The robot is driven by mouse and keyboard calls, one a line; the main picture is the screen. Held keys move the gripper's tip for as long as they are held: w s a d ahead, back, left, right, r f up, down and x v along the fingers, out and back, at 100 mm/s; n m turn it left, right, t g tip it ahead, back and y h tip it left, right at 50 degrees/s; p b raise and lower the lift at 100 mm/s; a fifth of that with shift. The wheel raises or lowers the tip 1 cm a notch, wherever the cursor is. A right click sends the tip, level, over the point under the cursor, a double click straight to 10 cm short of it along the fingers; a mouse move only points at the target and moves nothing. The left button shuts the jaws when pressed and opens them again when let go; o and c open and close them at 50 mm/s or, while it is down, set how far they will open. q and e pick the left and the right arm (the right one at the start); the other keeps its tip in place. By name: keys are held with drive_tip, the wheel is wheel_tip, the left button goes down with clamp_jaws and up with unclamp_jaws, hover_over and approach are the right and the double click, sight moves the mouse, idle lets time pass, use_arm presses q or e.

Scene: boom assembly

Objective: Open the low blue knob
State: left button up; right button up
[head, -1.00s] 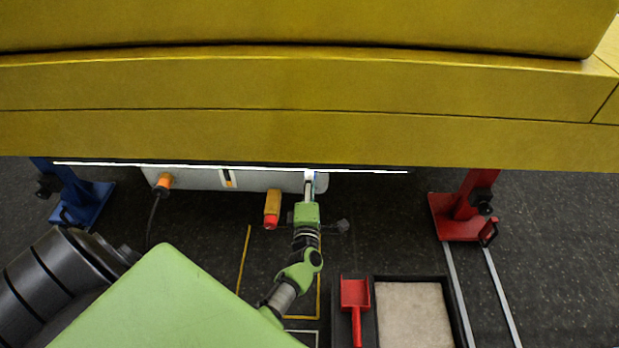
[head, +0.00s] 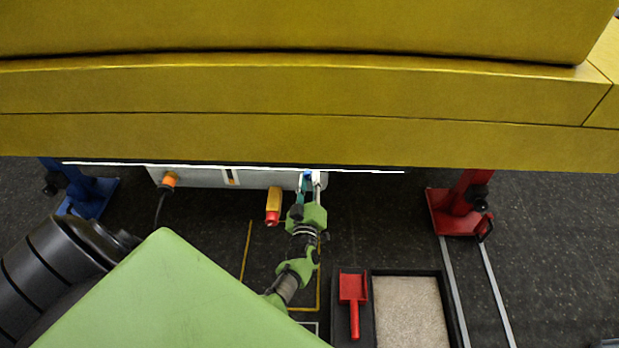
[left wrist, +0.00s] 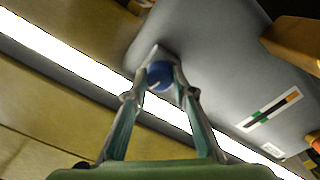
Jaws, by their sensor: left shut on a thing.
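The low blue knob (left wrist: 160,75) sits on the grey-white box under the yellow boom. It shows between my fingertips in the left wrist view. In the head view only a small bit of blue (head: 308,175) shows at the box's right end. My left gripper (head: 311,176) reaches up to that end of the box, and in the left wrist view its two fingers (left wrist: 160,82) are closed on the sides of the knob. The knob's far side is hidden. My right gripper is not in view.
The yellow boom (head: 300,90) hangs low over the box (head: 200,177). An orange-yellow part with a red end (head: 273,205) hangs left of my gripper. Blue (head: 90,195) and red (head: 455,215) stands flank the box. A tray (head: 412,312) and red scoop (head: 353,300) lie below right.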

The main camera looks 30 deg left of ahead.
use_arm(q)
drive_tip(key=shift+m+p, duration=0.45)
drive_tip(key=shift+m, duration=1.45)
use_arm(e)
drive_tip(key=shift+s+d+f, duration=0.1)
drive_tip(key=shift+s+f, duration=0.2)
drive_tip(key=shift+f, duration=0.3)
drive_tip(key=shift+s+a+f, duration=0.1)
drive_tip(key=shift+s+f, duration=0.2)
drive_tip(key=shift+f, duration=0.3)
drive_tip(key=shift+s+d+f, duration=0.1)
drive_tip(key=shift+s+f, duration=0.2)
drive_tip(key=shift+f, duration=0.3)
use_arm(q)
drive_tip(key=shift+f, duration=0.1)
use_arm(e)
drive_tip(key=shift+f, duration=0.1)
use_arm(q)
drive_tip(key=o, duration=1.1)
